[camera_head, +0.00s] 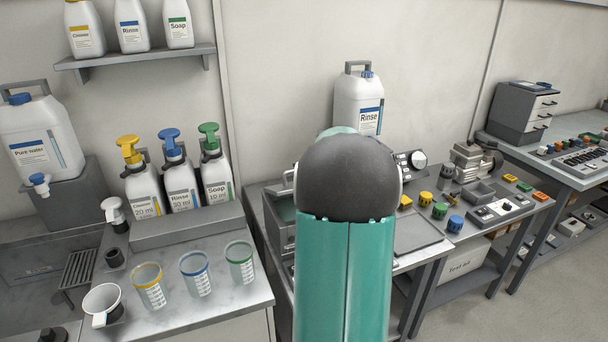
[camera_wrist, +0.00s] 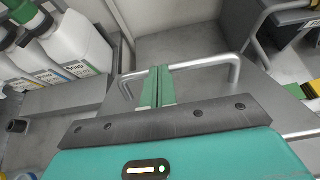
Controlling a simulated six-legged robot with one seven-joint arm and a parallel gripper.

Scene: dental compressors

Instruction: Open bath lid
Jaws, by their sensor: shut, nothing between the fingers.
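The bath (camera_head: 281,213) is a grey metal box just left of my arm in the head view, mostly hidden behind the arm. In the wrist view, a grey flat surface, which looks like its lid (camera_wrist: 205,88), carries a bent silver bar handle (camera_wrist: 205,64). My gripper (camera_wrist: 160,72) has green fingers that are shut together with nothing between them. The fingertips overlap the handle's left part in the wrist view; I cannot tell whether they touch it. The head view hides the gripper behind my arm.
Left are soap and rinse pump bottles (camera_head: 177,180) and several measuring cups (camera_head: 195,273) on a counter. A rinse canister (camera_head: 358,100) stands behind my arm. Right is a bench with coloured knobs (camera_head: 440,210) and a control box (camera_head: 500,208). Open floor (camera_head: 545,290) shows lower right.

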